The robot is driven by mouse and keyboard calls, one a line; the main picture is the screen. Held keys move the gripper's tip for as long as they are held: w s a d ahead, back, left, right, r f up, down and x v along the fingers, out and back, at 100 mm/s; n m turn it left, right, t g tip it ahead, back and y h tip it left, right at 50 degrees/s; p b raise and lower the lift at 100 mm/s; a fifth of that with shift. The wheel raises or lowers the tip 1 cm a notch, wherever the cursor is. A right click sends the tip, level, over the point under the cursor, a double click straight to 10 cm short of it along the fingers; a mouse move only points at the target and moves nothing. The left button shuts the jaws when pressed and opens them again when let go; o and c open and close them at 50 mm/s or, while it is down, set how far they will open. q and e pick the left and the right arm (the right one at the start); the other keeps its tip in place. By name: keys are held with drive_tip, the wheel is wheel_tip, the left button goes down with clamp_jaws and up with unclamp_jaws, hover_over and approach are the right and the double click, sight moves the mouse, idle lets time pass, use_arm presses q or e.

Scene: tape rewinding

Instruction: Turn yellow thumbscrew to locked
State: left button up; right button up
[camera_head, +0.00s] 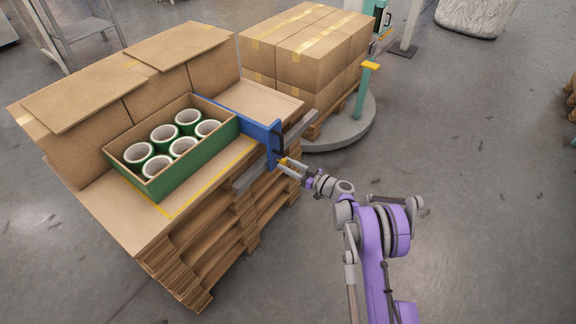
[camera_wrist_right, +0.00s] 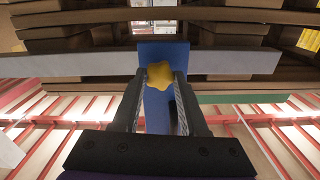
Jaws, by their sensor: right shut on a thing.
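The yellow thumbscrew (camera_wrist_right: 159,75) sits between the two fingertips of my right gripper (camera_wrist_right: 159,88) in the right wrist view, in front of a blue bracket (camera_wrist_right: 155,52). My right gripper is shut on the thumbscrew, with a finger on each side. In the head view the right gripper (camera_head: 290,165) reaches the end of the blue bracket (camera_head: 257,128) at the corner of the pallet stack. Only a small bit of yellow shows there, so the thumbscrew's turn cannot be read. My left gripper is not in view.
A green box (camera_head: 208,155) holding several white-and-green tape rolls stands beside the bracket. A grey bar (camera_head: 243,181) runs across the bracket's end. Cardboard boxes (camera_head: 305,45) stand on a pallet on a round grey base (camera_head: 345,130) behind.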

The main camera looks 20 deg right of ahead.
clamp_jaws()
drive_tip(key=shift+m, duration=0.3)
drive_tip(key=m+b, duration=0.1)
drive_tip(key=m, duration=0.3)
drive_tip(key=m+b, duration=0.1)
drive_tip(key=m, duration=0.5)
drive_tip(key=shift+m+b, duration=0.3)
drive_tip(key=shift+m, duration=0.1)
drive_tip(key=m, duration=0.6)
drive_tip(key=shift+b, duration=0.3)
drive_tip(key=m, duration=0.6)
drive_tip(key=shift+f, duration=0.1)
drive_tip(key=shift+m, duration=0.4)
